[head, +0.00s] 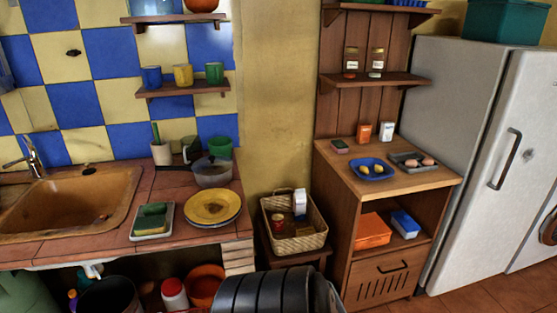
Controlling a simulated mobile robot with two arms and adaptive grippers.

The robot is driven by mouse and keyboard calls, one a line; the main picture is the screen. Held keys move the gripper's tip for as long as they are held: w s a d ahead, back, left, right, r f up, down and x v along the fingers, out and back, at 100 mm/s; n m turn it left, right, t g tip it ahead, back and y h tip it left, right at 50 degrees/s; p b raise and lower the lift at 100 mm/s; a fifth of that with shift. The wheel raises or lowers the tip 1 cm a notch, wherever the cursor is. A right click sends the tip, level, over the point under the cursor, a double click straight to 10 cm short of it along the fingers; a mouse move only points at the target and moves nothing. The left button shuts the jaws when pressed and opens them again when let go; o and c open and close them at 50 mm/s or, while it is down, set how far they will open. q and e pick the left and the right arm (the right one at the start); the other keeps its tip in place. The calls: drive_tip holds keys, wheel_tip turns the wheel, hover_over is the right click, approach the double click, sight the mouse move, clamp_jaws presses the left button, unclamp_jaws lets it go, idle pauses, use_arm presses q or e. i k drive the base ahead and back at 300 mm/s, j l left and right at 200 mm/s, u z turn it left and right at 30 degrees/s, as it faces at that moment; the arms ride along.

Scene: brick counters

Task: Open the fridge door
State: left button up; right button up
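The fridge (450,95) is a tall pale grey-white cabinet at the right of the head view. Its door (475,225) faces the front right and looks shut against the body. A dark, upright bar handle (505,160) sits on the door, with a small dark mark to its right. The top right of the fridge is cut off by the picture edge. Neither of my grippers is in view.
A wooden cabinet (345,190) with food and boxes stands left of the fridge. A wicker basket (295,243) is left of it. The sink counter (110,243) fills the left. A dark ribbed shape (270,293) shows at the bottom. Tiled floor (480,297) before the fridge is clear.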

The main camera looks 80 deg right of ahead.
sight(514, 172)
drive_tip(key=z, duration=4.35)
